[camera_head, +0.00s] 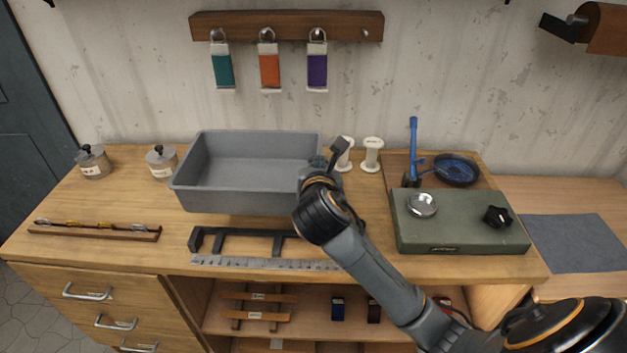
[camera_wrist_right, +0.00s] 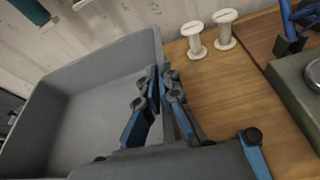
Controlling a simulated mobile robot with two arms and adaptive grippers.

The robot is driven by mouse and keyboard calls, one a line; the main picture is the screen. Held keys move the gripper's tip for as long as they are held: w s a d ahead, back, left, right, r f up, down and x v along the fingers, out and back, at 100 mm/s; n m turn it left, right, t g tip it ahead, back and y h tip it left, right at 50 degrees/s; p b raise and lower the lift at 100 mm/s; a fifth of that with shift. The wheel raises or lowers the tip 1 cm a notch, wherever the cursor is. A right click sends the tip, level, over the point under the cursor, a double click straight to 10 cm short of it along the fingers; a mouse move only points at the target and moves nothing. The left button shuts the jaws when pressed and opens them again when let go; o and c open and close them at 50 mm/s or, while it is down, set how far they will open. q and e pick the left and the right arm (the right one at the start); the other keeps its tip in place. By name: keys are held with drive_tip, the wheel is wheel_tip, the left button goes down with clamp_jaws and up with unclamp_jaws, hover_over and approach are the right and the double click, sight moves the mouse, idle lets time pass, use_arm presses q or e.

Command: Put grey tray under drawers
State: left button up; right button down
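The grey tray (camera_head: 245,201) is empty and sits upright on the wooden bench, left of its middle. My right gripper (camera_head: 318,165) is at the tray's right wall. In the right wrist view the gripper (camera_wrist_right: 160,80) has one finger inside the tray (camera_wrist_right: 75,110) and one outside, with the fingertips close together on the wall's rim. The drawers (camera_head: 95,310) are shut, in the bench front at lower left, with metal handles. My left gripper is not in view.
A black bracket (camera_head: 250,235) and a steel ruler (camera_head: 265,263) lie in front of the tray. Two jars (camera_head: 162,162) stand left of it, and white spools (camera_head: 372,155) right. A green box (camera_head: 455,230) is further right. Shelves (camera_head: 230,330) are beside the drawers.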

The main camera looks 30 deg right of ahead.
drive_tip(key=shift+w+d+f, duration=0.7)
drive_tip(key=shift+w+f, duration=0.2)
drive_tip(key=shift+f, duration=0.7)
drive_tip(key=shift+w+d+f, duration=0.7)
drive_tip(key=shift+w+f, duration=0.25)
drive_tip(key=shift+f, duration=0.7)
drive_tip(key=shift+w+d+f, duration=0.7)
drive_tip(key=shift+w+f, duration=0.2)
drive_tip(key=shift+f, duration=0.8)
drive_tip(key=c, duration=1.8)
unclamp_jaws()
drive_tip(key=shift+f, duration=0.1)
drive_tip(key=shift+o, duration=1.4)
